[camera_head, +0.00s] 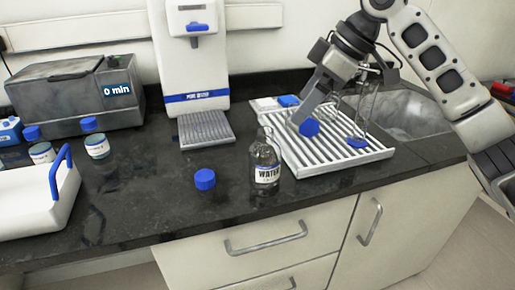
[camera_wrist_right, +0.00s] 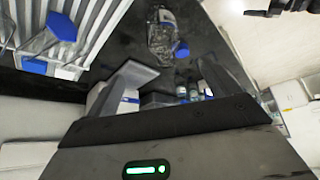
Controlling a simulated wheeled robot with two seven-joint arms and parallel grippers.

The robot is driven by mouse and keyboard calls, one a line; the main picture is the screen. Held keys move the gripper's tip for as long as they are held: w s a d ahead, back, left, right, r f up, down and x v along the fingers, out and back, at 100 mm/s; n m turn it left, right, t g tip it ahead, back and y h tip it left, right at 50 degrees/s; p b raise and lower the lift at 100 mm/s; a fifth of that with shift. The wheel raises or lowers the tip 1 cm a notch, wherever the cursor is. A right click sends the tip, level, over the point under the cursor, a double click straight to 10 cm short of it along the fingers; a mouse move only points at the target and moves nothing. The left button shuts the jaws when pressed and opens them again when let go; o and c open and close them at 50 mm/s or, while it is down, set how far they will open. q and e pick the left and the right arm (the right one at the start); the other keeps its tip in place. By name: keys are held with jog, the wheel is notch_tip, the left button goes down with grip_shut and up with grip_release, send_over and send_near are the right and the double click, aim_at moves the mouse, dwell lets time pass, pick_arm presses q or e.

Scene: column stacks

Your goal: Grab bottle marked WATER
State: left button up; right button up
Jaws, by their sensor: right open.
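The clear bottle marked WATER (camera_head: 265,167) stands upright and uncapped near the counter's front edge, its label facing the front. In the right wrist view a clear bottle (camera_wrist_right: 162,38), apparently the same one, shows beyond the fingers, its label not readable. My right gripper (camera_head: 318,106) is above the white ribbed drainer, behind and to the right of the bottle, apart from it. In the wrist view its fingers (camera_wrist_right: 182,76) are spread with nothing between them. My left gripper is not in view.
A blue cap (camera_head: 204,179) lies left of the bottle. The drainer (camera_head: 345,157) holds blue-topped items and glassware close to my right gripper. A white dispenser (camera_head: 190,55) stands behind; a grey bath (camera_head: 75,95) and white tray (camera_head: 30,205) are left. The front middle counter is mostly clear.

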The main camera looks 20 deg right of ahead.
send_over(275, 142)
jog(key=s+d, duration=0.2)
jog(key=d, duration=0.1)
notch_tip(275, 142, down, 5)
jog(key=x, duration=0.4)
jog(key=shift+w+a+r, duration=0.15)
jog(key=shift+r, duration=0.05)
jog(key=shift+x, duration=2.95)
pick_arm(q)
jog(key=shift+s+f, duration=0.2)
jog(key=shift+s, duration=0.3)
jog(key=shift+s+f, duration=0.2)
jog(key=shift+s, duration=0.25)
pick_arm(e)
jog(key=shift+w+a+r, duration=0.1)
jog(key=shift+w+r, duration=0.05)
jog(key=shift+r, duration=0.05)
jog(key=c, duration=1.2)
